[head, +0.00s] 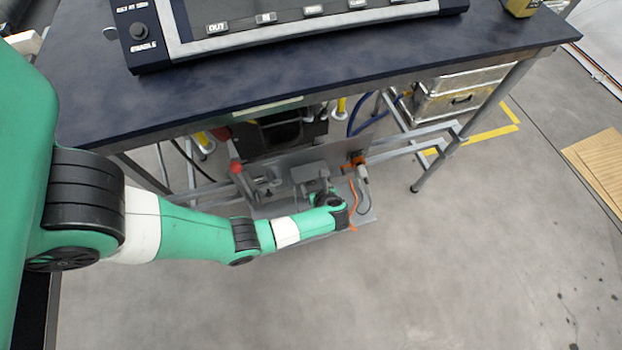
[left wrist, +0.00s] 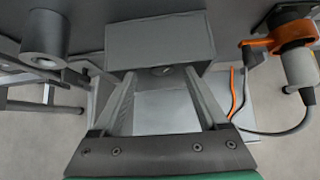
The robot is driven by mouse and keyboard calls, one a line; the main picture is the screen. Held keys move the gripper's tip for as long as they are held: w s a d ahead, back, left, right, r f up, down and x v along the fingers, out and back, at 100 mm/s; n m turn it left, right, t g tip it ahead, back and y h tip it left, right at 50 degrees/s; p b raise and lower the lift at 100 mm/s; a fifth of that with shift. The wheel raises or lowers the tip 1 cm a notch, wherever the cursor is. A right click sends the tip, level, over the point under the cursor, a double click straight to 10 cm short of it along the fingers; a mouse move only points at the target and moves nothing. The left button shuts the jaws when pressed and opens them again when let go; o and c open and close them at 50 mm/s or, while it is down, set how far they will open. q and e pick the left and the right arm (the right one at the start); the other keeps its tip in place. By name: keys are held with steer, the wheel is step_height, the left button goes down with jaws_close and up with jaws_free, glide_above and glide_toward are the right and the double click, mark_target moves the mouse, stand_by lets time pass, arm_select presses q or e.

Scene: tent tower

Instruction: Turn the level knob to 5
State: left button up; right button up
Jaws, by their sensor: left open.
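No part in view carries a readable "level" label or a 5, so I cannot tell for certain which part is the level knob. A grey block (head: 309,172) stands on the grey panel (head: 278,208) under the table. In the left wrist view the grey block (left wrist: 160,42) is straight ahead, with a small round part below it. My left gripper (left wrist: 164,76) is open, its two fingers pointing at the block's lower edge. Contact cannot be told. In the head view my left gripper (head: 318,187) is partly hidden by its own wrist. My right gripper is not in view.
A grey cylinder (left wrist: 45,42) is left of the fingers. An orange-and-grey connector (left wrist: 292,45) with a cable is right. A red-topped lever (head: 235,168) stands left of the block. The dark table (head: 300,85) overhangs the panel. Open floor (head: 480,260) lies to the right.

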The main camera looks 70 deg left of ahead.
mark_target(313, 181)
arm_select(q)
steer(key=b+x, duration=0.2)
steer(key=x, duration=0.2)
steer(key=shift+w+a+f, duration=0.1)
steer(key=shift+a+f, duration=0.1)
steer(key=shift+f, duration=0.15)
steer(key=shift+a+f, duration=0.1)
steer(key=shift+a, duration=0.15)
jaws_close()
steer(key=shift+w+m+g+b, duration=0.2)
steer(key=shift+m+g+b, duration=0.1)
steer(key=shift+g+b, duration=0.15)
steer(key=shift+m+g, duration=0.3)
steer(key=shift+g, duration=0.35)
jaws_free()
